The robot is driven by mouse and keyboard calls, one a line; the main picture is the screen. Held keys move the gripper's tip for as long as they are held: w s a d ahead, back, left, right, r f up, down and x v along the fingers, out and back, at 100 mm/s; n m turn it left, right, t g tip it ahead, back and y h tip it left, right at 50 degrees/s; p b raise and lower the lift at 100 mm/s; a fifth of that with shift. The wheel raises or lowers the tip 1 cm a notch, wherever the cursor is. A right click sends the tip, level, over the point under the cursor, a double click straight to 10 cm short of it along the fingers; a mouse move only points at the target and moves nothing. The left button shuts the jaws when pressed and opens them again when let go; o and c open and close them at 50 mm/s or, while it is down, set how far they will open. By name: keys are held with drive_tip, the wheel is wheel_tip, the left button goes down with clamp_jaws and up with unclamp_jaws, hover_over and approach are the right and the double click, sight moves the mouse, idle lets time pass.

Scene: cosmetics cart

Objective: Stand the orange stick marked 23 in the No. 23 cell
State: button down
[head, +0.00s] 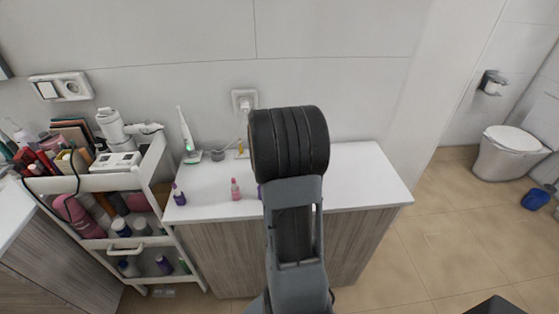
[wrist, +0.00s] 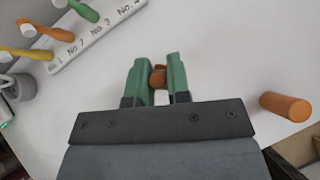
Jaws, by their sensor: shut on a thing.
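In the wrist view my gripper (wrist: 158,75) has green fingers shut on a small orange-brown stick (wrist: 158,78). Only a short piece of the stick shows between the fingers, and no number can be read on it. A white rack (wrist: 100,42) with "No." labels lies at the upper left, apart from my fingers. Yellow, orange and green sticks with white ends stand along the rack. In the head view my arm hides the gripper and the held stick.
Another orange cylinder (wrist: 285,106) is on the white top, right of my gripper. In the head view the white counter (head: 365,180) is clear at right. A pink bottle (head: 235,189) and a purple bottle (head: 178,194) stand near its front edge. A loaded cart (head: 100,182) is at left.

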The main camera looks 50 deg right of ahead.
drive_tip(key=c, duration=1.1)
unclamp_jaws()
